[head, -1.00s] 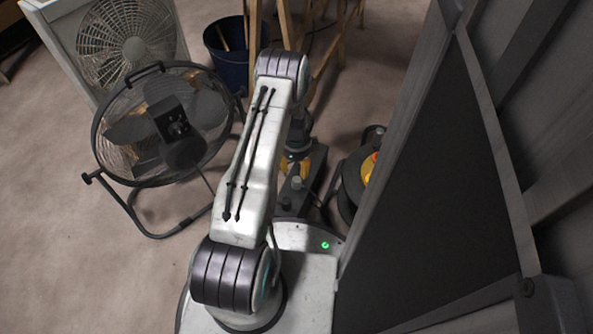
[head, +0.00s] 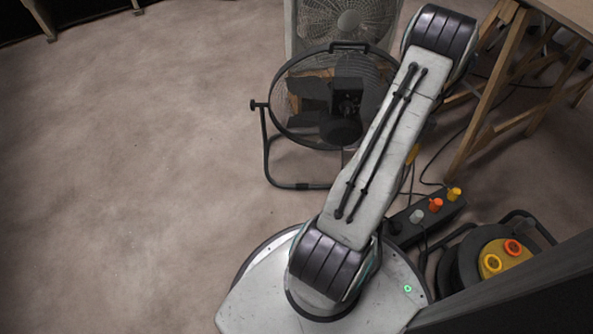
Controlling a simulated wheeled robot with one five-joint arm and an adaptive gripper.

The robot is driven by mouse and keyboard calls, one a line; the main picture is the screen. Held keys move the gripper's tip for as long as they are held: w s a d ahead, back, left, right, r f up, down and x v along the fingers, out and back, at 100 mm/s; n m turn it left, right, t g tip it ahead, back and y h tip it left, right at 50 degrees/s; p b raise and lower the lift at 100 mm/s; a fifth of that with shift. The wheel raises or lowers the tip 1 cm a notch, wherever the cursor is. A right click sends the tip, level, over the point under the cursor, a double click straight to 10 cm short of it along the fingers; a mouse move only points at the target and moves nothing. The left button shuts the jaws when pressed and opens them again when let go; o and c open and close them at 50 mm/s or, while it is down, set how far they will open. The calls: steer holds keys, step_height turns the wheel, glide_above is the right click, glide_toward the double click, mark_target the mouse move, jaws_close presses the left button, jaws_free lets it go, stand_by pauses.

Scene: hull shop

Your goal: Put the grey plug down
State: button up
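A grey plug (head: 435,205) stands upright on the dark power strip (head: 411,226), which lies on the floor right of my arm. My gripper is almost wholly hidden behind my raised arm. A small yellow piece (head: 412,154) shows at the arm's right edge and may be part of it. I cannot see its fingertips or whether it holds anything.
A cable reel (head: 478,262) with yellow and orange sockets sits right of the strip. A black floor fan (head: 330,100) and a pale box fan (head: 345,20) stand behind my arm. Wooden trestle legs (head: 487,92) are at the upper right. The left floor is clear.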

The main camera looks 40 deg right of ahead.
steer(key=w+a+r+n, duration=0.7)
steer(key=a+r, duration=0.1)
steer(key=a, duration=0.2)
steer(key=w+a+r+n, duration=0.7)
steer(key=w+a+r, duration=0.1)
steer(key=a+r, duration=0.15)
steer(key=s+a+r+n, duration=0.2)
steer(key=s+a+n, duration=0.1)
steer(key=a+n, duration=0.2)
steer(key=s+a+r+n+t, duration=0.1)
steer(key=s+a+r+n, duration=0.1)
steer(key=a+n, duration=0.4)
steer(key=s+a+r+n+t, duration=0.1)
steer(key=s+a+n, duration=0.3)
steer(key=a, duration=0.8)
steer(key=shift+a+r+n, duration=0.2)
steer(key=shift+r+n, duration=0.6)
steer(key=shift+n, duration=0.2)
steer(key=shift+s, duration=0.1)
